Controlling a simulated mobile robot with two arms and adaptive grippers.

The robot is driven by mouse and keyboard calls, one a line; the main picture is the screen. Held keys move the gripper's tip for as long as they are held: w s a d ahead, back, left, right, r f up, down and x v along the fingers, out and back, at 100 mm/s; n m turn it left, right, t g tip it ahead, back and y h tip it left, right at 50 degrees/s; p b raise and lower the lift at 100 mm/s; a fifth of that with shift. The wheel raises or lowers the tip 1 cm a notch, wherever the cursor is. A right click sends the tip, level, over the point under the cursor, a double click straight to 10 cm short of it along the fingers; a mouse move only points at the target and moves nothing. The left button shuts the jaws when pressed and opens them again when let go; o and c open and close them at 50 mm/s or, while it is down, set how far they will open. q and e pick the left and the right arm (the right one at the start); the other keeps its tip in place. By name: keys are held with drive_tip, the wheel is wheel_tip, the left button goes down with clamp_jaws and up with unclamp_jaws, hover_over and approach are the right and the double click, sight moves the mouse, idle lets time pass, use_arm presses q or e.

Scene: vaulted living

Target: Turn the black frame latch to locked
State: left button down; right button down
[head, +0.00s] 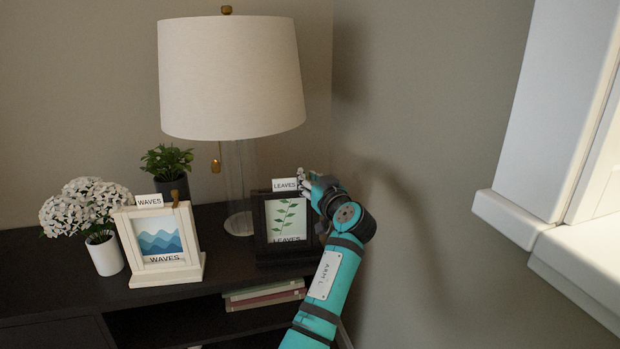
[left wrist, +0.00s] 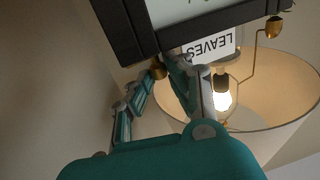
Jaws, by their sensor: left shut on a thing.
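The black frame (head: 261,222), holding a green leaf picture and a LEAVES card, stands upright on the dark cabinet top. My left gripper (head: 303,181) is at the frame's upper right corner. In the left wrist view, the black frame (left wrist: 122,28) shows upside down. There, my left gripper's fingers (left wrist: 164,72) close around a small brass knob (left wrist: 158,70) at the frame's edge, which looks like the latch. The fingers partly hide it, and I cannot tell its turn. My right gripper is not in view.
A white WAVES frame (head: 193,228) stands to the left, beside white flowers (head: 85,205) in a white pot. A lamp (head: 232,85) stands behind, its brass pull (head: 215,165) hanging. Books (head: 265,293) lie on the shelf below. The wall (head: 425,130) is close on the right.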

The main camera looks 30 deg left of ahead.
use_arm(q)
drive_tip(key=c, duration=1.5)
unclamp_jaws()
drive_tip(key=shift+c, duration=0.2)
